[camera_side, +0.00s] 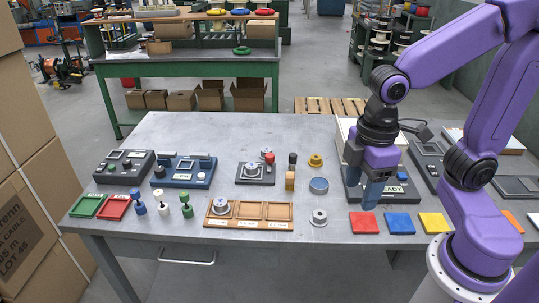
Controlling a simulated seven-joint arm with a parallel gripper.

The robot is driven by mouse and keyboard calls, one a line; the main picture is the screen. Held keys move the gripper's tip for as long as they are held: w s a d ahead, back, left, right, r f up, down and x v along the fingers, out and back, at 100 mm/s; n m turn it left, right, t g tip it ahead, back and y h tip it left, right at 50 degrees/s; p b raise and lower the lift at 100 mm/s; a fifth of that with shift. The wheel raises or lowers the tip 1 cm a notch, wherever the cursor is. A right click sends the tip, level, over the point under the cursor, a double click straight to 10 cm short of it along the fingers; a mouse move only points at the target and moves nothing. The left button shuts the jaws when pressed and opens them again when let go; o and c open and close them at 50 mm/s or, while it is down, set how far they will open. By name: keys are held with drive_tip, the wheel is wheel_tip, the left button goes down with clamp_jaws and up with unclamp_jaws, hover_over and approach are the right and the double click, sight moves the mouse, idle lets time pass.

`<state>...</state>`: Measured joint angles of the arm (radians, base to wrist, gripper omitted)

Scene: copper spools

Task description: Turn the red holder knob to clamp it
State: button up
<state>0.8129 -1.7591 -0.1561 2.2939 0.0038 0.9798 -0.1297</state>
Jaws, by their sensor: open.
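The red knob (268,156) sits at the upper right of a dark square holder (242,179) near the middle of the grey table. A silver spool-like part (252,170) lies on the holder. The knob's exact angle is too small to tell. My gripper (361,196) points down, well to the right of the knob, over a grey device with a screen reading "READY" (394,190). Its jaws are open, and I see nothing between them. My gripper covers part of that device.
A wooden tray (279,222) lies in front of the holder. Coloured squares (399,223) line the front right.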

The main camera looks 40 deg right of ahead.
drive_tip(key=w+a+r, duration=0.2)
drive_tip(key=w+a, duration=0.1)
drive_tip(key=w, duration=0.8)
drive_tip(key=m, duration=0.2)
hover_over(270, 155)
wheel_tip(270, 155, down, 2)
wheel_tip(270, 155, down, 18)
drive_tip(key=shift+r, duration=0.15)
drive_tip(key=c, duration=1)
